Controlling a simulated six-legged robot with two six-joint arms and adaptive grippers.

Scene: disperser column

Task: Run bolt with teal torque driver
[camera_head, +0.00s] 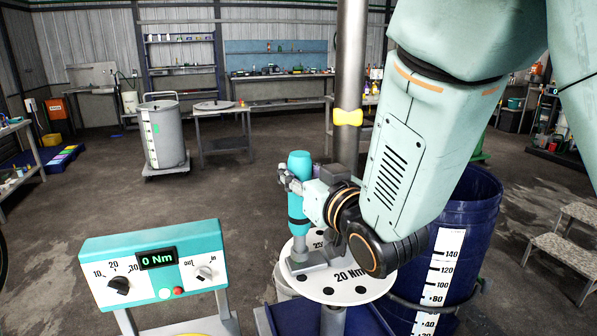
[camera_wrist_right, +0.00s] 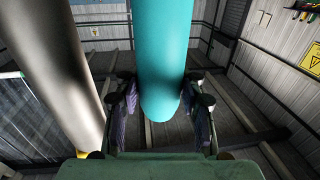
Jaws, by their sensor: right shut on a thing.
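The teal torque driver (camera_head: 299,163) stands upright in the head view, its grey lower end over a grey block on the round white plate (camera_head: 345,293) marked 20 Nm. My right gripper (camera_head: 292,184) is shut around the driver's middle. In the right wrist view the teal driver (camera_wrist_right: 163,50) runs down between the two fingers of the right gripper (camera_wrist_right: 163,112). The bolt itself cannot be made out; it is hidden under the driver's end. A teal control box (camera_head: 155,262) at front left reads 0 Nm. My left gripper is not in view.
A thick metal column (camera_head: 350,70) with a yellow fitting (camera_head: 348,117) rises close behind the driver. A blue barrel (camera_head: 468,215) with a number scale stands right of the plate. A grey drum (camera_head: 163,135) stands farther back left. Open floor lies between.

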